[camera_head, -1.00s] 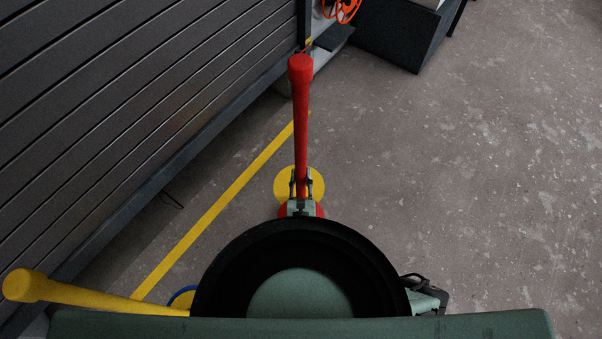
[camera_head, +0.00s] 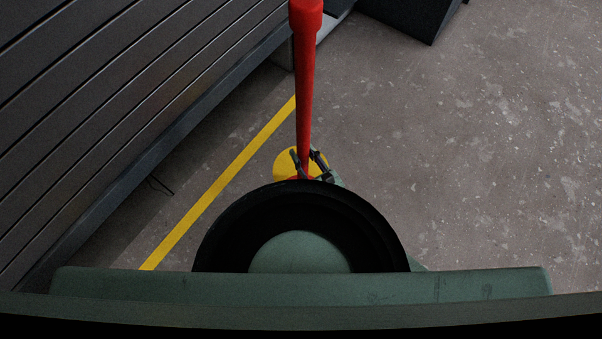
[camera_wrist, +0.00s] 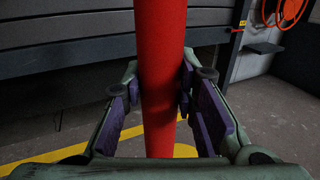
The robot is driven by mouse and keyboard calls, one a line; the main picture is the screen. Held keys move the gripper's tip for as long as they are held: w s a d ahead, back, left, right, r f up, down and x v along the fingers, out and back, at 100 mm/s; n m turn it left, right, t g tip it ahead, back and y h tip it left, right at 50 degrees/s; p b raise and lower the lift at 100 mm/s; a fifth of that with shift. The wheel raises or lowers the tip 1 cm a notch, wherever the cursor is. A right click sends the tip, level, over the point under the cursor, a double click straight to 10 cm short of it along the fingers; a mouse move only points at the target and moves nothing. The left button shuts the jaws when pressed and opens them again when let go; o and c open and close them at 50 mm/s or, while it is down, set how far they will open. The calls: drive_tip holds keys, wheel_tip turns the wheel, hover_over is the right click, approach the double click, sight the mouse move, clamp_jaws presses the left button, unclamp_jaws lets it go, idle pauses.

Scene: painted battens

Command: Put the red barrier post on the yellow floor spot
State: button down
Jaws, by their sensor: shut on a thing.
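The red barrier post (camera_head: 305,85) stands about upright in the head view, its top near the upper edge. In the wrist view the post (camera_wrist: 160,70) fills the middle, between the purple-padded fingers. My gripper (camera_head: 310,165) is shut on the post low on its shaft; the fingers also show in the wrist view (camera_wrist: 162,100). The yellow floor spot (camera_head: 284,161) lies on the floor behind and around the lower post. The post's base is mostly hidden by my own body, so I cannot tell whether it rests on the spot or floor.
A grey slatted wall (camera_head: 130,90) runs along the left. A yellow floor line (camera_head: 215,190) runs beside it. A dark box (camera_head: 410,15) stands at the top. An orange reel (camera_wrist: 285,10) hangs at the upper right in the wrist view. The floor to the right is clear.

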drive_tip(key=w+f+b, duration=0.2)
drive_tip(key=w+b, duration=0.2)
drive_tip(key=w, duration=0.3)
drive_tip(key=w+f+b, duration=0.3)
drive_tip(key=w+b, duration=0.2)
drive_tip(key=w, duration=0.3)
drive_tip(key=shift+a+y, duration=0.3)
drive_tip(key=shift+f, duration=0.2)
drive_tip(key=shift+f+b, duration=0.1)
drive_tip(key=shift+b, duration=0.2)
drive_tip(key=c, duration=1.3)
unclamp_jaws()
drive_tip(key=shift+f, duration=0.15)
